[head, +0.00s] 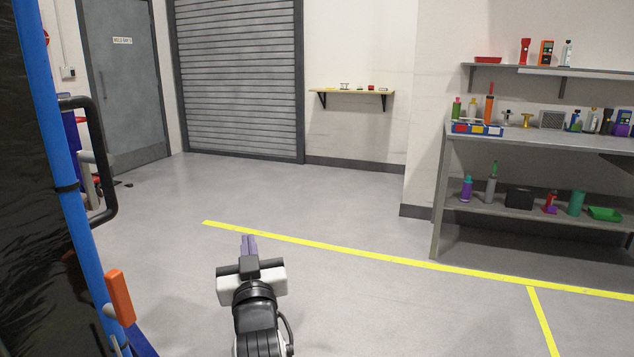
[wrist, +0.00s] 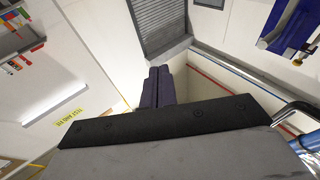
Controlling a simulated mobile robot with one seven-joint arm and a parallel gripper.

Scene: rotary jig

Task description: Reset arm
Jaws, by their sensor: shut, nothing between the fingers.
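My gripper (head: 249,243) is low in the middle of the head view, held over the open grey floor. Its two purple fingers are together with nothing between them. In the wrist view the closed fingers (wrist: 160,84) point up the picture towards a grey shutter, and nothing touches them. The arm behind the gripper comes in from the bottom edge of the head view.
A shelving unit (head: 441,190) with several bottles and tools stands at right. A blue post (head: 65,175) with a dark panel is close at left. A roller shutter (head: 238,75) and grey door (head: 127,80) are behind. The middle floor is clear, with yellow lines.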

